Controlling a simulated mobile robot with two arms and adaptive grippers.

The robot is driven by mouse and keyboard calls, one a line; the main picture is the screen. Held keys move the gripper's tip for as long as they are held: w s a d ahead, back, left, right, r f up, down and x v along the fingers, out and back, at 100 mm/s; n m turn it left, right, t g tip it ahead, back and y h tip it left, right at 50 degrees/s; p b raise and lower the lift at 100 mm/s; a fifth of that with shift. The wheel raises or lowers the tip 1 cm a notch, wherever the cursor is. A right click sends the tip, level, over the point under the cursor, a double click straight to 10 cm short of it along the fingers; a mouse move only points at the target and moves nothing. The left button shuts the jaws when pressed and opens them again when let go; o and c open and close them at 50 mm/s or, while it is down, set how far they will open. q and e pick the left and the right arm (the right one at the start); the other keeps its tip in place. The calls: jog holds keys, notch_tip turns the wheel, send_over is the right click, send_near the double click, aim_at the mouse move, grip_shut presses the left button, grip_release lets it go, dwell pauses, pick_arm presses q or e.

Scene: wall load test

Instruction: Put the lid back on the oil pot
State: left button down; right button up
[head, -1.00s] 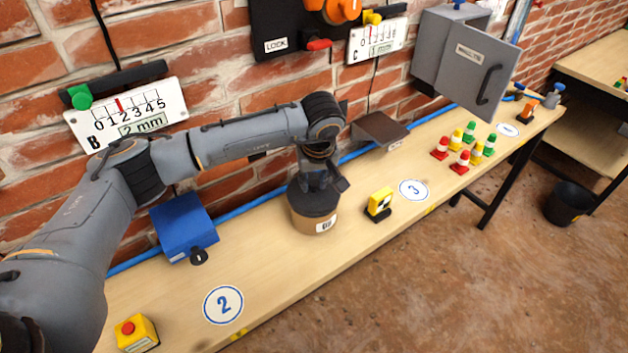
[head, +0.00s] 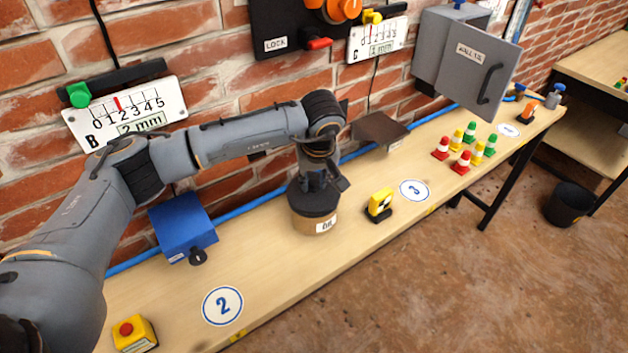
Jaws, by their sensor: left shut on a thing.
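The oil pot (head: 307,223) is a tan round pot with a white label, standing on the wooden bench near the wall. Its dark lid (head: 315,199) sits at the pot's top; from this angle I cannot tell whether it is fully seated. My left gripper (head: 318,185) points down from above and is shut on the lid, its fingers partly hidden by the wrist and by each other. My right gripper is not in view.
A blue box (head: 183,229) stands left of the pot, and a yellow block device (head: 380,204) stands right of it. Small coloured cones (head: 461,162) stand farther right. A grey cabinet (head: 474,62) with an open door hangs on the brick wall.

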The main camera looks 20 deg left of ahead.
pick_arm(q)
jog(key=c, duration=0.5)
grip_release()
jog(key=shift+r, duration=0.15)
jog(key=shift+r+p, duration=1.45)
jog(key=shift+r, duration=1.9)
grip_shut()
